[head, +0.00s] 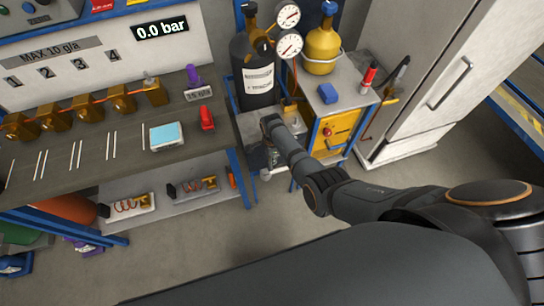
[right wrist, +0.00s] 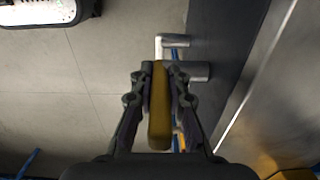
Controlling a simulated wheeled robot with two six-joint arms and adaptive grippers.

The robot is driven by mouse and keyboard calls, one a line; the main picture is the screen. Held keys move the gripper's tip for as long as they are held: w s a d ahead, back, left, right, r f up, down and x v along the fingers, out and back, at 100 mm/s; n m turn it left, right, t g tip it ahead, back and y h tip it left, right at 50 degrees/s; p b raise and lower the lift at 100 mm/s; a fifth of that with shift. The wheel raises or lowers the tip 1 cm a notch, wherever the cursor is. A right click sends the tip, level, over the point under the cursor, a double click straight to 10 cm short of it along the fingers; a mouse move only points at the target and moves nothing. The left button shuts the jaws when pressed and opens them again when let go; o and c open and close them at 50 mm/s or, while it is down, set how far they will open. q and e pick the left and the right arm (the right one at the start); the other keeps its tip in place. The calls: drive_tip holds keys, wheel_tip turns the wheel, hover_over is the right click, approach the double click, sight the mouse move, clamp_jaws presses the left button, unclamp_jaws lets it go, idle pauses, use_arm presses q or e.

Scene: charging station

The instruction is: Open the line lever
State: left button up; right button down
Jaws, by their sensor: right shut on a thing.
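The line lever (right wrist: 159,115) shows in the right wrist view as a long, dull yellow bar between the fingers. My right gripper (right wrist: 160,75) is shut on it, with one finger on each side. In the head view my right gripper (head: 270,124) is small and far off, low between the dark gas cylinder and the yellow cabinet. The lever cannot be made out clearly there. A grey metal pipe fitting (right wrist: 192,72) lies just beyond the fingertips in the wrist view. My left gripper is not in view.
A dark cylinder (head: 252,72) stands behind the gripper, with gauges above. A yellow cylinder (head: 323,46) stands on the cabinet (head: 338,131). The workbench (head: 95,148) is to the left, with a display reading 0.0 bar (head: 161,27) above it. Open floor (head: 255,222) lies in front.

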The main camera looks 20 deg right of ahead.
drive_tip(key=shift+s+f, duration=0.1)
idle(0.4)
drive_tip(key=c, duration=1.3)
unclamp_jaws()
wheel_tip(320, 180, up, 12)
drive_tip(key=shift+a+r, duration=0.1)
